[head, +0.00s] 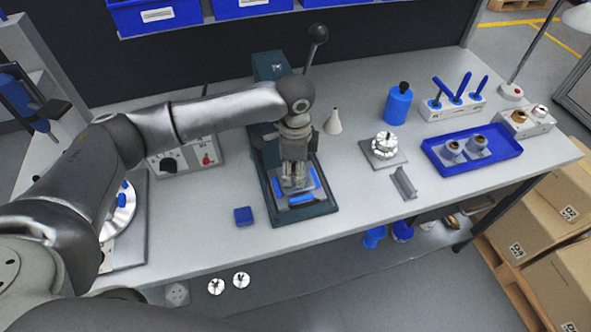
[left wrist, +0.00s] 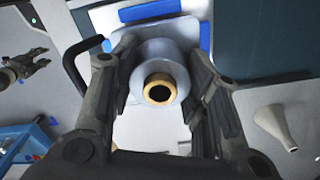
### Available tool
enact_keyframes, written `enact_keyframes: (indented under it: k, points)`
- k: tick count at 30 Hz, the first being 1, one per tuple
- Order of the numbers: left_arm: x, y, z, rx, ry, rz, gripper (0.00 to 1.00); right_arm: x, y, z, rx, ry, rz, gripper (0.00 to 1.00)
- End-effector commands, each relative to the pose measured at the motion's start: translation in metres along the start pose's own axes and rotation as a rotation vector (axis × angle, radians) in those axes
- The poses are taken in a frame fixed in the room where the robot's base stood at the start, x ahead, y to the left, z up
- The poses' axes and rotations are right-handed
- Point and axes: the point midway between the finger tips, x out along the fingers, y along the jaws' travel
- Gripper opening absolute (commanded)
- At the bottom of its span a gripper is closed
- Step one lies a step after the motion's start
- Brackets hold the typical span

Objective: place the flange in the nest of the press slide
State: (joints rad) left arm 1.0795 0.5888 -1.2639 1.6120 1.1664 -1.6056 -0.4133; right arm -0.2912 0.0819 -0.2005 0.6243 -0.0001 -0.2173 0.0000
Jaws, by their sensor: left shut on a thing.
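My left gripper (head: 294,186) reaches down over the press slide, in front of the press column. In the left wrist view its fingers (left wrist: 161,108) are shut on the flange (left wrist: 145,55), a grey round part with a hub and a bronze-coloured ring around a dark bore. The slide's nest has blue blocks (head: 301,199), which also show beside the flange in the left wrist view (left wrist: 150,10). The press (head: 307,213) has a dark green base. I cannot tell whether the flange touches the nest. My right gripper (left wrist: 28,67) shows at the left of the wrist view, its fingers apart.
The press lever (head: 312,50) rises behind my left arm. A white cone-shaped bottle (head: 333,122) stands right of the press. A blue block (head: 243,216) lies to the left. A blue tray (head: 510,148) with parts is at the right. The front bench between is mostly clear.

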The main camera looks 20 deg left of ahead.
Motion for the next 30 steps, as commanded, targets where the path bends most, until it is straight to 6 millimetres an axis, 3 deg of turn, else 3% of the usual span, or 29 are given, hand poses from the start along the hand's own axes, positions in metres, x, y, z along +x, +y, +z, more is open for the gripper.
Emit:
enact_keyframes:
  k: [6,15,16,18,21,30]
  points:
    - [0.015,0.0,-0.002,0.002,0.002,-0.001,0.06,-0.009,-0.002,0.011,0.001,-0.017,-0.002,0.4]
    - [0.018,0.0,-0.002,0.001,0.002,-0.001,0.06,-0.009,-0.003,0.013,0.001,-0.021,-0.003,0.4]
    - [0.019,0.0,-0.001,0.001,0.001,-0.001,0.45,-0.009,-0.003,0.013,0.001,-0.021,-0.003,0.4]
    - [0.018,0.0,-0.001,0.001,0.001,-0.001,0.54,-0.009,-0.003,0.012,0.002,-0.021,-0.004,0.4]
    - [0.018,0.0,-0.001,0.001,0.001,-0.001,0.64,-0.008,-0.004,0.011,0.002,-0.019,-0.005,0.4]
    - [0.018,0.0,-0.001,0.001,0.001,-0.001,0.64,-0.008,-0.005,0.009,0.003,-0.015,-0.005,0.4]
